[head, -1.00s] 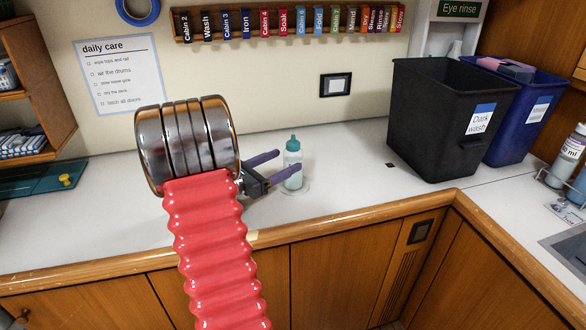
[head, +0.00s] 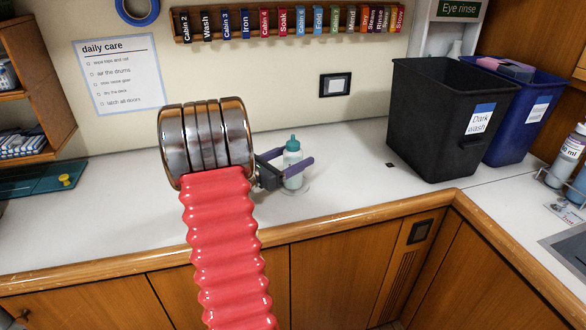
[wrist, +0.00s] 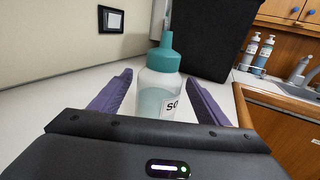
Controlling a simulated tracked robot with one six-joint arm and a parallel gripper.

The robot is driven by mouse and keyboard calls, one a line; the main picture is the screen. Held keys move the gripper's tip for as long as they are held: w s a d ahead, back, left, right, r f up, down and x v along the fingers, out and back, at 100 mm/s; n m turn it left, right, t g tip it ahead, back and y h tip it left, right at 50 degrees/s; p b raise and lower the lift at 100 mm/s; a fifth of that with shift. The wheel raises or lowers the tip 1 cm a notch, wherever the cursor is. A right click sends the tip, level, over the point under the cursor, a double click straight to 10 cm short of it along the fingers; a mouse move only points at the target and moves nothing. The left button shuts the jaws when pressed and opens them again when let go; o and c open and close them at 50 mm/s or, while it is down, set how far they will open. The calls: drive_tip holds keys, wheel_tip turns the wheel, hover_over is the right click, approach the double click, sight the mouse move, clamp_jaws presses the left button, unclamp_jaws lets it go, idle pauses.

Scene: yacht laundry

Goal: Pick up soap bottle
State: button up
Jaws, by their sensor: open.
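The soap bottle (head: 292,160) is clear with a teal cap and pale teal liquid, and stands upright on the white counter. In the wrist view the bottle (wrist: 158,88) shows part of a label reading "SO". My gripper (head: 293,160) is open, with its purple fingers on either side of the bottle. In the wrist view the fingers (wrist: 158,98) show left and right of it, with a gap visible on both sides. The bottle's base is hidden by the gripper body in the wrist view.
A black "Dark wash" bin (head: 440,120) stands to the right, with a blue bin (head: 520,125) beside it. The wall with a switch plate (head: 335,85) is behind. A wooden edge (head: 330,222) borders the counter. The counter between bottle and black bin is mostly clear.

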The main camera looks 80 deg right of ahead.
drive_tip(key=c, duration=1.3)
wheel_tip(320, 180, up, 10)
drive_tip(key=shift+r, duration=0.1)
idle(0.4)
idle(0.4)
